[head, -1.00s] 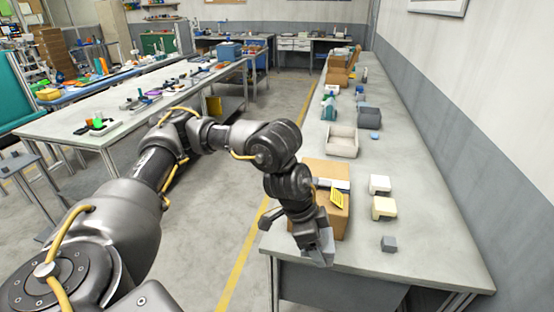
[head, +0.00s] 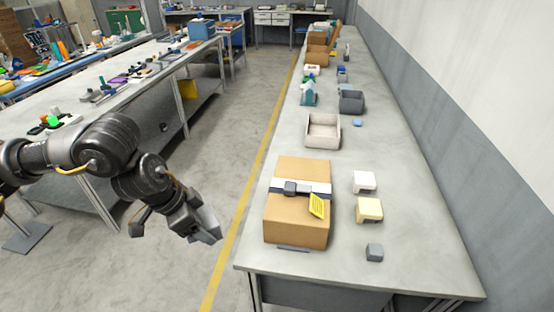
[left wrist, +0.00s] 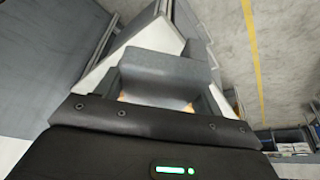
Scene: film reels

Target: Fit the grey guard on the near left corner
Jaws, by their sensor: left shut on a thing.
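The cardboard box (head: 285,222) stands on the right bench. Its near left corner shows bare. My left gripper (head: 206,228) is left of the box, out over the floor beyond the bench edge. It is shut on a grey piece, which I take for the grey guard; it shows clearly between the fingers in the left wrist view (left wrist: 165,72). In the head view the held piece is hard to tell from the fingers. A smaller grey block (head: 375,252) lies on the bench right of the box. My right gripper is not in view.
A cream guard (head: 369,210) and a white guard (head: 364,182) lie right of the box. A strap with a yellow tag (head: 317,205) crosses the box. A beige open bin (head: 323,132) stands behind it. The bench front (head: 340,280) is clear.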

